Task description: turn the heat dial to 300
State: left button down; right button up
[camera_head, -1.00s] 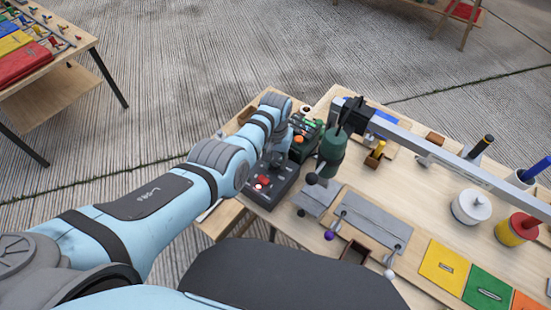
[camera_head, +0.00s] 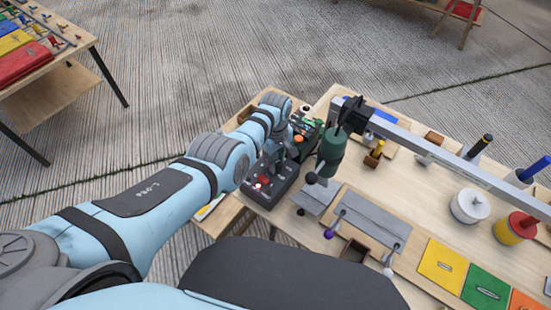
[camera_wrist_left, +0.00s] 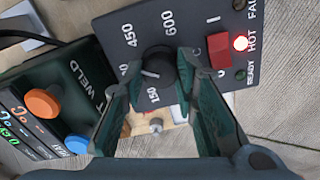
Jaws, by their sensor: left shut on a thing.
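The heat dial (camera_wrist_left: 159,66) is a round black knob on a dark grey control panel (camera_wrist_left: 120,22) with white numbers 150, 450 and 600. The 300 mark is mostly hidden behind a finger. A small pale mark shows on the knob's lower left side, toward the 150. My left gripper (camera_wrist_left: 160,72) is shut on the knob, one finger on each side. In the head view the left gripper (camera_head: 277,163) reaches down onto the panel (camera_head: 260,197) at the table's left end. My right gripper is in neither view.
A red switch (camera_wrist_left: 220,49) and a lit red lamp (camera_wrist_left: 240,43) sit beside the dial. A green-black box (camera_wrist_left: 65,75) with orange and blue buttons stands close by. In the head view a green tool (camera_head: 332,150) hangs just right of the gripper under a metal beam (camera_head: 440,155).

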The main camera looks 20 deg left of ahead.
aim_at(275, 162)
pick_arm(q)
jog(key=n, duration=0.6)
dwell(0.5)
jog(key=c, duration=1.3)
grip_release()
jog(key=shift+a, duration=0.1)
notch_tip(275, 162, up, 12)
jog(key=shift+r, duration=0.1)
